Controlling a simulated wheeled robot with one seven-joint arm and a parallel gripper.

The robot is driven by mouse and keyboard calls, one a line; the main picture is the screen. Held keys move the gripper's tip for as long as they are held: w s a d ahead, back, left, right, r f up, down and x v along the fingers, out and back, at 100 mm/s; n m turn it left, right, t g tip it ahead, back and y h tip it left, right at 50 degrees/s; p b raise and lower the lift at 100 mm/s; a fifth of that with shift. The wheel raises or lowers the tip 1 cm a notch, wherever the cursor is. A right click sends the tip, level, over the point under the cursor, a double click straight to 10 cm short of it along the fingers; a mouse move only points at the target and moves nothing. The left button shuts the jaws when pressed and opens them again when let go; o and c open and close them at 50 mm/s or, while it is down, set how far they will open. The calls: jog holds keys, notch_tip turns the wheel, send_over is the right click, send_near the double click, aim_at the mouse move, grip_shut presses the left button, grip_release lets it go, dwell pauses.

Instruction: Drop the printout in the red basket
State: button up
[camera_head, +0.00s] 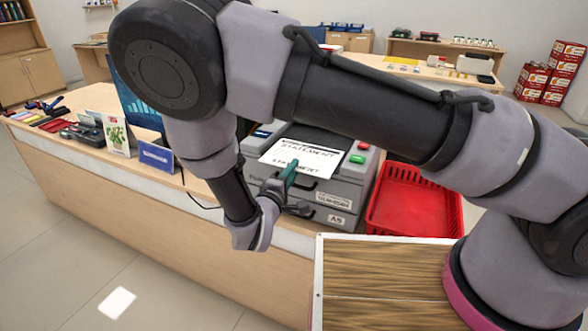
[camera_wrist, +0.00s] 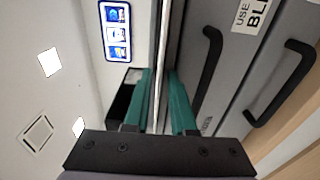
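The printout is a white sheet marked STATEMENT (camera_head: 300,155), lying out over the front of the grey printer (camera_head: 340,190). My gripper (camera_head: 290,172) is at the sheet's near edge, with a green finger showing above the paper. In the wrist view the sheet appears edge-on as a thin pale strip (camera_wrist: 161,50) between the two green fingers of my gripper (camera_wrist: 160,95). Gaps show between fingers and sheet, so the gripper looks open around it. The red basket (camera_head: 380,222) stands right of the printer, and the part I can see inside is empty.
A wooden-topped surface with a white edge (camera_head: 318,285) lies in front of the basket. Left on the counter are a blue sign (camera_head: 156,156), a plant card (camera_head: 116,136) and several small items. Black drawer handles (camera_wrist: 206,70) are close beside my fingers.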

grip_shut()
jog(key=shift+r, duration=0.1)
notch_tip(320, 180, up, 2)
jog(key=shift+r, duration=0.2)
jog(key=shift+s, duration=0.1)
jog(key=s+a+r, duration=0.2)
jog(key=s, duration=0.4)
jog(key=s+a+r, duration=0.2)
jog(key=s+r, duration=0.1)
jog(key=s, duration=0.4)
jog(key=shift+s, duration=0.1)
